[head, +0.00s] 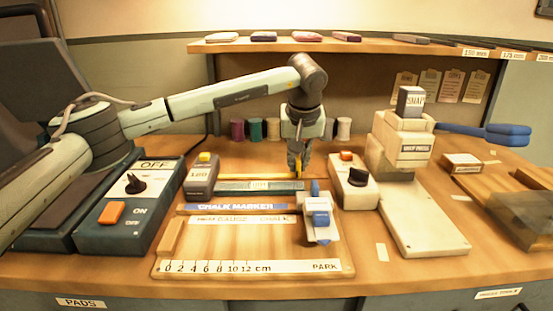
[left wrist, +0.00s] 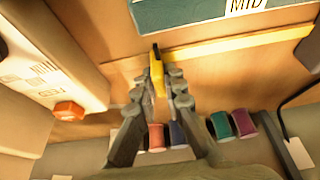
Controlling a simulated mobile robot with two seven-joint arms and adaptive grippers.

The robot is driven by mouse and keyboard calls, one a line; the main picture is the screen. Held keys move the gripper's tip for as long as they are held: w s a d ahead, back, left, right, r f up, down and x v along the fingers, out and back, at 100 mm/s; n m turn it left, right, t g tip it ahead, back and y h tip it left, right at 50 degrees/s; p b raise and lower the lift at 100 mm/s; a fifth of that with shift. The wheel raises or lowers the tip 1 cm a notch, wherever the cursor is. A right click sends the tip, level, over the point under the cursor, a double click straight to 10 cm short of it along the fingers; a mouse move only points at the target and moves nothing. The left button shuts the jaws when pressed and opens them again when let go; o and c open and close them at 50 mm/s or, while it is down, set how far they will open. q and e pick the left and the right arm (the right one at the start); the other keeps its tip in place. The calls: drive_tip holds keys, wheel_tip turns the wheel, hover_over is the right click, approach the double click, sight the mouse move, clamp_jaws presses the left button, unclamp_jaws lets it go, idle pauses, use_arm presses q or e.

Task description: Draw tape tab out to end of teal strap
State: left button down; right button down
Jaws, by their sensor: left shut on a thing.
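My left gripper (head: 296,170) points down and is shut on the yellow tape tab (left wrist: 157,68), close to the strap's right end. In the left wrist view, the tab is slightly inward of the strap's visible corner. The fingers (left wrist: 160,88) hide part of the tab. My right gripper is not in view.
A cream box (head: 352,188) with an orange button and black knob stands right of the strap. Thread spools (head: 254,130) stand behind. A white press (head: 402,150) stands further right.

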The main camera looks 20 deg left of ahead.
use_arm(q)
drive_tip(key=shift+w+d, duration=0.3)
drive_tip(key=shift+d, duration=0.55)
drive_tip(key=c, duration=1.6)
unclamp_jaws()
drive_tip(key=v, duration=1.2)
drive_tip(key=shift+s, duration=0.15)
